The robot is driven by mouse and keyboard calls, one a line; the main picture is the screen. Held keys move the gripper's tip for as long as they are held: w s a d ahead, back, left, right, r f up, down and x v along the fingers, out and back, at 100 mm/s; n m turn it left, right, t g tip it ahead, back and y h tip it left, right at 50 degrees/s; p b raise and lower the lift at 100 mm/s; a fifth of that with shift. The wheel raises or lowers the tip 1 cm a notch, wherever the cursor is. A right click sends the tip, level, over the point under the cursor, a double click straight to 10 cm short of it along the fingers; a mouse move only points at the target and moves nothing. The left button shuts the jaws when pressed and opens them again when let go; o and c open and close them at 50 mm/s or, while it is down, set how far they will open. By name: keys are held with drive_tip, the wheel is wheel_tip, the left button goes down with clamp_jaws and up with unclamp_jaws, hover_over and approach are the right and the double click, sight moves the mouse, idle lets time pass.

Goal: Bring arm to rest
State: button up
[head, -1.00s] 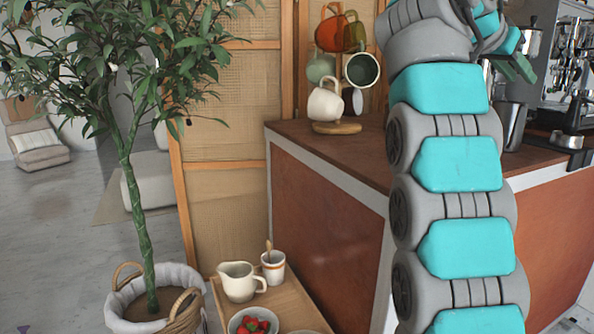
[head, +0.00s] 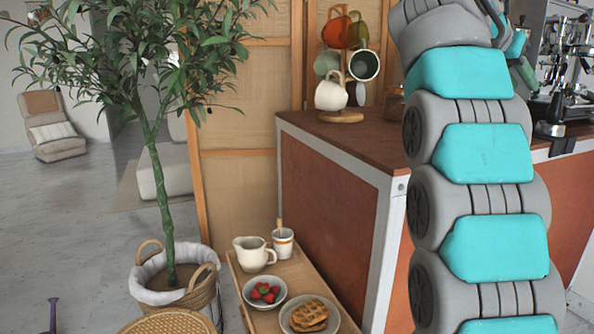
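My arm rises along the right side of the head view as a column of grey and turquoise links. It bends over at the top edge. My gripper (head: 524,72) shows only in part behind the upper links, as dark green finger pieces beside the arm, above the counter. Whether its fingers are apart or together cannot be made out, and I see nothing clearly held in it.
A brown counter (head: 350,137) stands behind my arm, with a mug tree (head: 342,117) holding several mugs and a coffee machine (head: 568,60). A low wooden table (head: 305,272) carries strawberries, waffles, a jug and a cup. A potted tree (head: 163,205) stands left.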

drive_tip(key=s+a+f+n+g+y, duration=0.1)
drive_tip(key=s+a+f+n+y, duration=0.35)
drive_tip(key=f, duration=0.75)
drive_tip(key=s+a+f+n+g+y, duration=0.15)
drive_tip(key=s+a+f+n, duration=0.3)
drive_tip(key=a+f, duration=0.6)
drive_tip(key=s+a+f+n+g+y, duration=0.1)
drive_tip(key=s+a+f, duration=0.2)
drive_tip(key=s+f, duration=0.5)
drive_tip(key=s+a+f+n+g+y, duration=0.1)
drive_tip(key=s+a+f, duration=0.3)
drive_tip(key=s+f, duration=0.4)
drive_tip(key=s+a+f+n+g+y, duration=0.1)
drive_tip(key=s+a+f+g+y, duration=0.1)
drive_tip(key=s+f, duration=0.6)
drive_tip(key=s+a, duration=0.1)
drive_tip(key=s, duration=0.2)
drive_tip(key=shift+a+y+p, duration=0.25)
drive_tip(key=shift+y+p, duration=0.05)
drive_tip(key=shift+y, duration=0.1)
drive_tip(key=shift+s, duration=0.1)
